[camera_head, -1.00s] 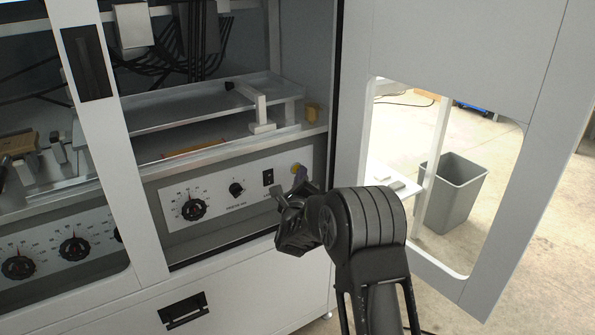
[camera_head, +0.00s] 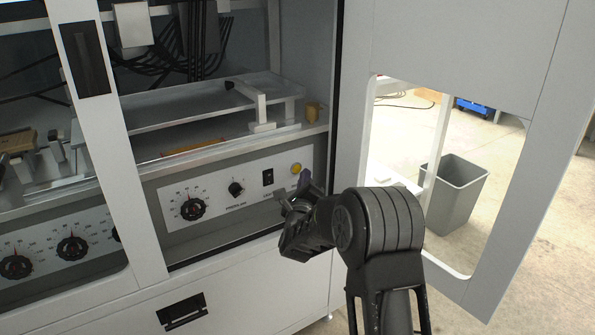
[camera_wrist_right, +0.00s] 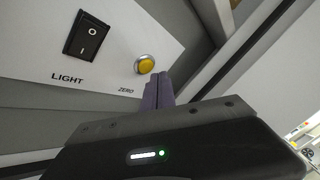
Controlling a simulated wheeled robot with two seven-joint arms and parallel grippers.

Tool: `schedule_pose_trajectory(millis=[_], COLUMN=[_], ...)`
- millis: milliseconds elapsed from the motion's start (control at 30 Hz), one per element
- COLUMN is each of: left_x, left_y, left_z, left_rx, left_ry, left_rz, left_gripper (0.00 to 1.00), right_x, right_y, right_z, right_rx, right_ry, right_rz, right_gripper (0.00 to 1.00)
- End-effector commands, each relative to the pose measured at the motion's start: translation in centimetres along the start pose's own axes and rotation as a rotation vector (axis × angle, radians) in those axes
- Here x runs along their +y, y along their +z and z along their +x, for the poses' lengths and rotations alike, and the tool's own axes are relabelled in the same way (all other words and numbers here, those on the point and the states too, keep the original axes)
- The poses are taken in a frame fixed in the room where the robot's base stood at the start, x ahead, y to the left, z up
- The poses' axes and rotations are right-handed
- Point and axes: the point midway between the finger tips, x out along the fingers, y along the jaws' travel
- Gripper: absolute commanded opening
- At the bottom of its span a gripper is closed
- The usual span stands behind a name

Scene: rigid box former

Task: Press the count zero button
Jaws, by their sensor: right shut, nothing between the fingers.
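The count zero button is a round yellow button (camera_head: 296,168) at the right end of the white control panel (camera_head: 222,192). In the right wrist view the yellow button (camera_wrist_right: 146,65) sits in a metal ring above the label "ZERO". My right gripper (camera_head: 300,186) is just below the button in the head view, shut and empty. In the right wrist view its closed fingertips (camera_wrist_right: 157,84) are just below and right of the button; contact cannot be seen. My left gripper is not in view.
A black rocker switch (camera_wrist_right: 87,38) marked "LIGHT" is left of the button. A dial (camera_head: 192,209) and a small knob (camera_head: 236,188) are farther left. The open cabinet door (camera_head: 480,300) stands to the right, with a grey bin (camera_head: 458,195) behind it.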

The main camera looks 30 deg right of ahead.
Motion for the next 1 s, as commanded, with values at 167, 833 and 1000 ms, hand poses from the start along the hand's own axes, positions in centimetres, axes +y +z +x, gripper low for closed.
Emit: schedule_pose_trajectory(millis=[167,833,1000], left_x=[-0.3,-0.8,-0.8], left_y=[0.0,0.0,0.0], left_z=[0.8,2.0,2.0], left_rx=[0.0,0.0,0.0], left_ry=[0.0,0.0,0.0], left_rz=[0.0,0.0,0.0], left_gripper=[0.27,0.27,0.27], right_x=[-0.5,-2.0,-2.0], right_y=[-0.8,-2.0,-2.0], right_z=[-1.1,-3.8,-3.8], right_rx=[0.001,0.0,0.0], right_ry=[-0.001,0.0,0.0], right_rz=[0.001,0.0,0.0], right_gripper=[0.0,0.0,0.0])
